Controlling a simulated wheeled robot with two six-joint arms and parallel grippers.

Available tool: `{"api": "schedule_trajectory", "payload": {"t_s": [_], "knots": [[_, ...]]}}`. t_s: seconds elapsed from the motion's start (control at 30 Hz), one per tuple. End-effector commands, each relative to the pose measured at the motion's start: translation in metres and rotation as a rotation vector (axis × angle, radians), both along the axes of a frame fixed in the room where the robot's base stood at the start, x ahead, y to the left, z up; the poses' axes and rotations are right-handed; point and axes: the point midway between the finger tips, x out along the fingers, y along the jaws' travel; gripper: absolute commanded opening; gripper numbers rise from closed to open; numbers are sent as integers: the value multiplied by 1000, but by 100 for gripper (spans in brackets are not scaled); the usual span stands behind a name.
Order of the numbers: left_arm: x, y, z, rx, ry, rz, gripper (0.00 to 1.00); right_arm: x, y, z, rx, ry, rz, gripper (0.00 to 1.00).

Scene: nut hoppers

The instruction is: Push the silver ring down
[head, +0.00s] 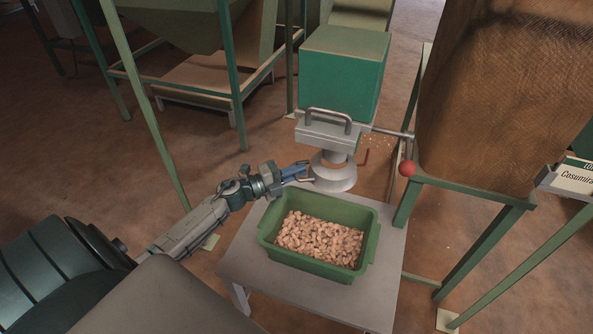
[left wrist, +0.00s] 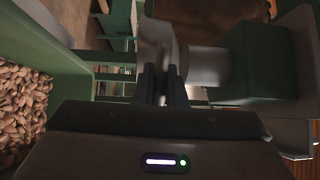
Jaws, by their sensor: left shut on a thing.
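The silver ring (head: 337,181) is a pale, flared collar around the spout below the green hopper box (head: 342,75). It hangs above the far edge of the green crate of nuts (head: 269,238). My left gripper (head: 307,171) reaches it from the left and is shut on its rim. In the left wrist view the two dark fingers (left wrist: 163,86) close on the thin edge of the silver ring (left wrist: 156,42), which looks blurred there. The exact contact is partly hidden by the fingers. My right gripper is in neither view.
The crate stands on a small grey table (head: 240,262). Green frame legs stand on both sides. A large brown woven container (head: 500,90) fills the right.

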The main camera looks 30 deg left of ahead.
Motion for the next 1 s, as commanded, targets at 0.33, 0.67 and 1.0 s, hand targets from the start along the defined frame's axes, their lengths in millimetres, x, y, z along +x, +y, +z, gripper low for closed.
{"api": "schedule_trajectory", "payload": {"t_s": [0.33,0.67,1.0], "knots": [[-2,0,-7,3,7,1,0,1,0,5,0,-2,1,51],[-1,0,-6,3,5,1,19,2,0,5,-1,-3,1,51],[-12,7,-8,6,6,0,19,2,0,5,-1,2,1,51]]}}
